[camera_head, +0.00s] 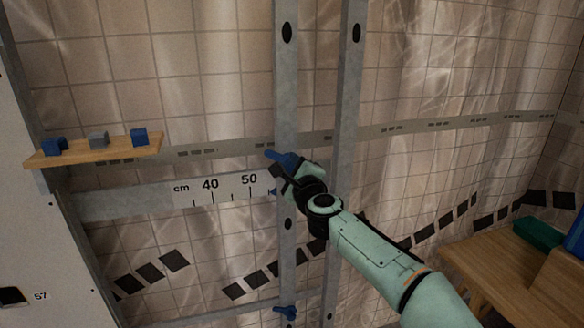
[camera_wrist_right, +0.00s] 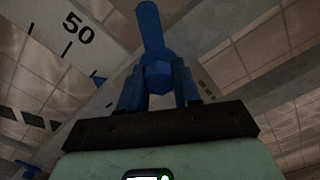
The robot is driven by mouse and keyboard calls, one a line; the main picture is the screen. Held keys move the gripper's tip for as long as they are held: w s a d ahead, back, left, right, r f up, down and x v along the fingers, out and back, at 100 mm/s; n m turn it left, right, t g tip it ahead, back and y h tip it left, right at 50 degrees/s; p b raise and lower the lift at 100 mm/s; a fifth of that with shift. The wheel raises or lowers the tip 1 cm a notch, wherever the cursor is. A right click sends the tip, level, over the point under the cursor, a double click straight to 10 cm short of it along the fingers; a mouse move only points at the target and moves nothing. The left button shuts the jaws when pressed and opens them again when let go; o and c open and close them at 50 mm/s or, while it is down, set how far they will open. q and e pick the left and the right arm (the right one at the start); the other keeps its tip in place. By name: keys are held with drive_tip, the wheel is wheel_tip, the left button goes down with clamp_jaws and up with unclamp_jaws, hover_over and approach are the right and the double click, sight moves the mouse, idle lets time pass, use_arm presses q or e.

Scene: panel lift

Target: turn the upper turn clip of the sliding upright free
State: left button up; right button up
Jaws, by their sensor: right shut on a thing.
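The grey metal sliding upright (camera_head: 286,95) stands vertically, and its lower part is partly behind my right arm. The blue upper turn clip (camera_head: 277,156) is on it, just above the scale; its handle points up and left in the head view. My right gripper (camera_head: 288,168) is shut on this clip. In the right wrist view the clip (camera_wrist_right: 151,35) rises from between the two fingers of the gripper (camera_wrist_right: 157,82). Another blue clip (camera_head: 286,312) is low on the upright. My left gripper is not in view.
A centimetre scale (camera_head: 222,189) reading 40 and 50 lies left of the upright. A second upright (camera_head: 350,90) stands close on the right. A wooden shelf (camera_head: 95,150) with small blocks is at left, and a wooden table (camera_head: 490,265) at lower right.

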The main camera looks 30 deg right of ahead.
drive_tip(key=o, duration=1.1)
drive_tip(key=shift+c, duration=0.2)
drive_tip(key=shift+s, duration=0.15)
drive_tip(key=b+v, duration=0.2)
drive_tip(key=v, duration=1.1)
drive_tip(key=shift+b, duration=0.3)
drive_tip(key=shift+f, duration=0.15)
